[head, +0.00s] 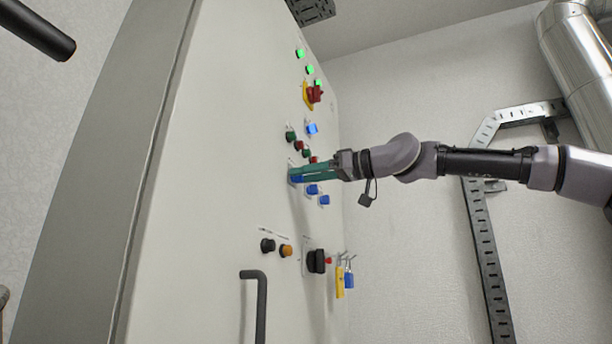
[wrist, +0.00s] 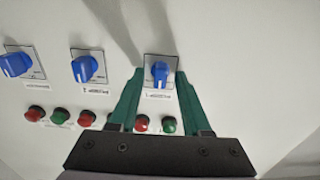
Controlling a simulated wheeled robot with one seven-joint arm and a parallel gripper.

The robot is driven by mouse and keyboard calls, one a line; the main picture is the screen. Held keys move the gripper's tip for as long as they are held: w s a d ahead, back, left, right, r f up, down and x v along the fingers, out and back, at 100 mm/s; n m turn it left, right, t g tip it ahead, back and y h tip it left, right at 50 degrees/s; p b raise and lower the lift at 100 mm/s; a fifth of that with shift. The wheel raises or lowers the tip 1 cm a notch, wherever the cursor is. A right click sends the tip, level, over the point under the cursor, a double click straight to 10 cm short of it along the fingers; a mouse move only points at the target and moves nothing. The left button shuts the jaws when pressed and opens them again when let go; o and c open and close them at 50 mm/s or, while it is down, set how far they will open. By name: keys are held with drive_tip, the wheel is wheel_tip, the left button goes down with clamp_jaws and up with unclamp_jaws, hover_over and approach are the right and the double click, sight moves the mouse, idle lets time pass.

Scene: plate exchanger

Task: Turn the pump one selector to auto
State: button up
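Three blue selectors sit in a row on the cabinet's panel. The end one (wrist: 160,73), rightmost in the wrist view, is between my gripper's fingers; its small upside-down label is too blurred to read surely as pump one. Its handle stands nearly upright in that view. My gripper (wrist: 160,76) is open, with one teal finger on each side of this selector and visible gaps between. In the head view my gripper (head: 293,176) reaches the panel from the right, partly hiding the same selector (head: 296,180).
The middle selector (wrist: 84,68) and far selector (wrist: 15,65) are alongside. Red and green buttons (wrist: 60,116) lie close to the fingers. A red emergency knob (head: 315,94), a black rotary switch (head: 316,261) and a door handle (head: 254,300) are on the cabinet (head: 210,150).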

clamp_jaws()
drive_tip(key=shift+w+f+m, duration=0.1)
drive_tip(key=shift+f+m, duration=0.05)
drive_tip(key=shift+m, duration=4.35)
drive_tip(key=shift+o, duration=0.6)
unclamp_jaws()
